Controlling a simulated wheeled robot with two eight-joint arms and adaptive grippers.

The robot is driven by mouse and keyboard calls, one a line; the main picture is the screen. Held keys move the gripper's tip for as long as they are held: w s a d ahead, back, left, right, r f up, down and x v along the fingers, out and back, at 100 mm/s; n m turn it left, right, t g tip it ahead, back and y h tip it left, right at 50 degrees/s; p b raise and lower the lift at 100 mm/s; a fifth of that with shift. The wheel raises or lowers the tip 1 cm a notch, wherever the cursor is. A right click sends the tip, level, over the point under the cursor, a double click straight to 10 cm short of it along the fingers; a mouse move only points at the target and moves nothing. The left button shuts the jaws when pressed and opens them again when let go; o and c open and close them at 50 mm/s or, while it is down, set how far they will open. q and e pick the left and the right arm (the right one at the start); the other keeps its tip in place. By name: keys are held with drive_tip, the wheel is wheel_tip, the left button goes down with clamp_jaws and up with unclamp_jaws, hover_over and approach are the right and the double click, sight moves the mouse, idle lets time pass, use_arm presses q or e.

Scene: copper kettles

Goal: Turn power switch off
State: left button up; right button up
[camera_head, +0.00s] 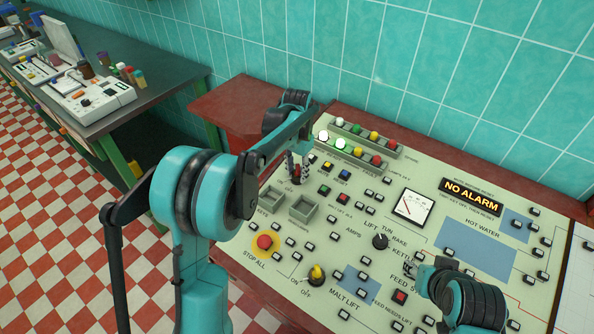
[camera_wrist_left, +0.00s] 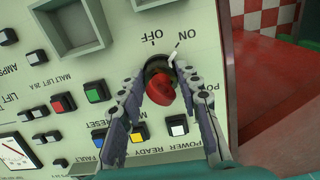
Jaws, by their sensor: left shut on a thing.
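The power switch is a red knob (camera_wrist_left: 160,88) on a dark round base, set in the pale green panel. Its white pointer slants toward the ON label in the left wrist view, with the OFF label beside it. My left gripper (camera_wrist_left: 161,79) has its two fingers around the knob, one on each side, and is shut on it. In the head view my left gripper (camera_head: 297,166) reaches down to the switch at the panel's far left, covering most of it. My right gripper (camera_head: 424,271) is low over the panel near the kettle and feed labels; its opening is unclear.
The control panel (camera_head: 350,218) carries many small buttons. A red stop button (camera_head: 264,242) and a yellow knob (camera_head: 317,273) stand near its front left edge. Square recesses (camera_head: 303,208) lie near the switch. A NO ALARM display (camera_head: 471,196) is at the right.

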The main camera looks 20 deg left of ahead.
use_arm(q)
drive_tip(key=shift+n+p, duration=0.3)
drive_tip(key=shift+n, duration=0.2)
drive_tip(key=shift+d+n+p, duration=0.1)
drive_tip(key=shift+n+p, duration=0.6)
drive_tip(key=shift+n, duration=0.9)
drive_tip(key=shift+d+n+p, duration=0.1)
drive_tip(key=shift+n+p, duration=0.55)
drive_tip(key=shift+n, duration=1.75)
drive_tip(key=o, duration=1.2)
drive_tip(key=shift+c, duration=0.2)
wheel_tip(320, 180, up, 12)
